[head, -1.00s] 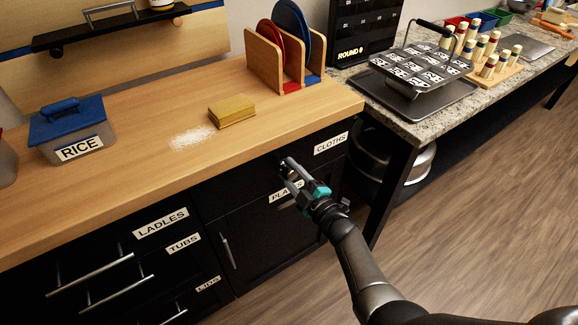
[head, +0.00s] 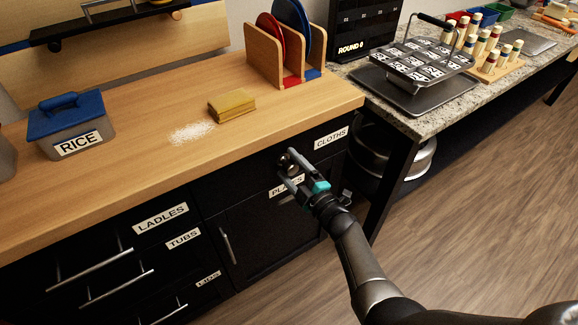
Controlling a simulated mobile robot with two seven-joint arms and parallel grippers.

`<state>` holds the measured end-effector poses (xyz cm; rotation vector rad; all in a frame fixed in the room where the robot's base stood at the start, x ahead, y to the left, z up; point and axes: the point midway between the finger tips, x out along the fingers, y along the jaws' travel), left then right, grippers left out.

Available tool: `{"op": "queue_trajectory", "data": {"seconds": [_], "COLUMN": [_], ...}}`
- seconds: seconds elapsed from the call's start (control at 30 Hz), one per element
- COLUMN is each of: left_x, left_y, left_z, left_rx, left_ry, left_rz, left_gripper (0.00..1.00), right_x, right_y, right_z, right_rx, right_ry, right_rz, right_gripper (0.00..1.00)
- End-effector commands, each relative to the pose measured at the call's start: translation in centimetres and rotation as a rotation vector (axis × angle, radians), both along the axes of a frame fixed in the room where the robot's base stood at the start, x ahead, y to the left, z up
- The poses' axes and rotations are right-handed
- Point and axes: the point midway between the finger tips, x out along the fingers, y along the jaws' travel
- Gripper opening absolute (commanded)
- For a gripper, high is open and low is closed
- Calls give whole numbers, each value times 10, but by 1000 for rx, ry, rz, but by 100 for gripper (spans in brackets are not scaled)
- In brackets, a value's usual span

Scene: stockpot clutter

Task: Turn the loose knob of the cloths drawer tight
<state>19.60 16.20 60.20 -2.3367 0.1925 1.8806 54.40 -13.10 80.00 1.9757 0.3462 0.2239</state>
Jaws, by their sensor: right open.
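The cloths drawer (head: 262,176) is a black front under the wooden counter, with a white CLOTHS label (head: 331,138) at its upper right. Its small round metal knob (head: 286,160) shows at the fingertips of my right gripper (head: 288,166). My right gripper is open, with its fingers around or right beside the knob; I cannot tell whether they touch it. The fingers partly hide the knob and the PLATES label below. My left gripper is not in view.
The wooden counter (head: 130,172) overhangs the drawer. On it are a RICE container (head: 70,125), a yellow sponge-like block (head: 231,105), spilled white grains (head: 192,132) and a plate rack (head: 264,58). Drawers with bar handles are at left. A granite table (head: 430,122) stands at right.

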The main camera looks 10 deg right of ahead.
Motion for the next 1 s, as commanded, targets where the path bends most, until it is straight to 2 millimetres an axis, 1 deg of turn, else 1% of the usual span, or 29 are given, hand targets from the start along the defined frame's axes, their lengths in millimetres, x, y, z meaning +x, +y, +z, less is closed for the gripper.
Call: {"op": "queue_trajectory", "data": {"seconds": [0.03,0.13,0.37,0.5,0.6,0.77,1.0], "left_x": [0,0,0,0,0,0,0], "left_y": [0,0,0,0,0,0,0], "left_z": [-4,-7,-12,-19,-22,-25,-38], "left_rx": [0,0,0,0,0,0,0], "left_ry": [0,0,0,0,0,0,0], "left_rz": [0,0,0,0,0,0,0], "left_gripper": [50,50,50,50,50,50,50], "right_x": [0,0,0,0,0,0,0], "right_y": [0,0,0,0,0,0,0], "right_z": [-2,-2,-2,-2,-2,-2,-2], "right_rx": [-58,-166,-303,-479,-572,-654,-931], "right_ry": [-22,-61,-111,-175,-207,-237,-338], "right_rz": [-1,-1,-1,0,-1,-1,-2], "right_gripper": [80,80,80,80,80,80,80]}}
